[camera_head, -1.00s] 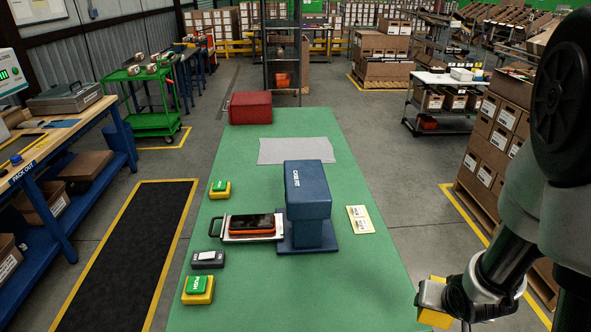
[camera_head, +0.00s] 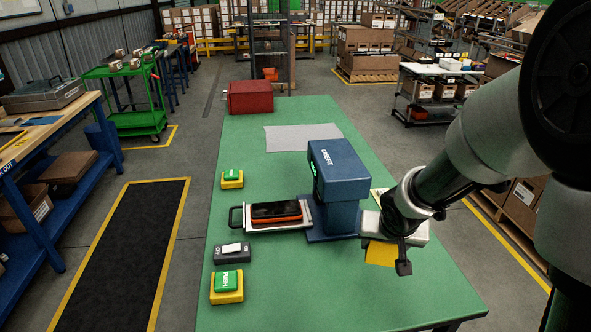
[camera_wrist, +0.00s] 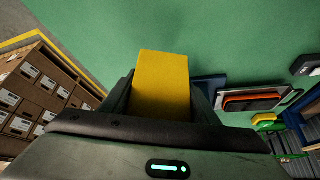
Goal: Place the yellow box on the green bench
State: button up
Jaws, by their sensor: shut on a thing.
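The yellow box (camera_head: 380,253) is held in my gripper (camera_head: 388,258) at the right side of the green bench (camera_head: 300,293), to the right of the blue machine. In the wrist view the yellow box (camera_wrist: 161,85) stands out between the two fingers of my gripper (camera_wrist: 160,108), which are shut on it. Behind it the green bench top (camera_wrist: 235,30) fills much of that view. The box appears to be over the bench; its underside is hidden, so I cannot tell whether it touches the surface.
A blue machine (camera_head: 337,180) stands mid-bench, with a tray carrying an orange-edged device (camera_head: 277,212) at its left. Push-button boxes (camera_head: 227,287) line the left edge. A red box (camera_head: 250,97) sits at the far end. The front of the bench is clear.

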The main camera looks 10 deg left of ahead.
jog(key=shift+w+a+r+b, duration=0.1)
jog(key=shift+w+a+b, duration=0.65)
jog(key=shift+a, duration=0.2)
jog(key=shift+a+f+b, duration=0.15)
jog(key=shift+f+b, duration=0.05)
jog(key=shift+b, duration=0.2)
jog(key=b, duration=0.4)
send_near(365, 267)
jog(key=x, duration=0.4)
jog(key=shift+w+f, duration=0.15)
jog(key=shift+f, duration=0.1)
jog(key=shift+f, duration=0.1)
jog(key=o, duration=1.1)
jog(key=shift+b, duration=0.3)
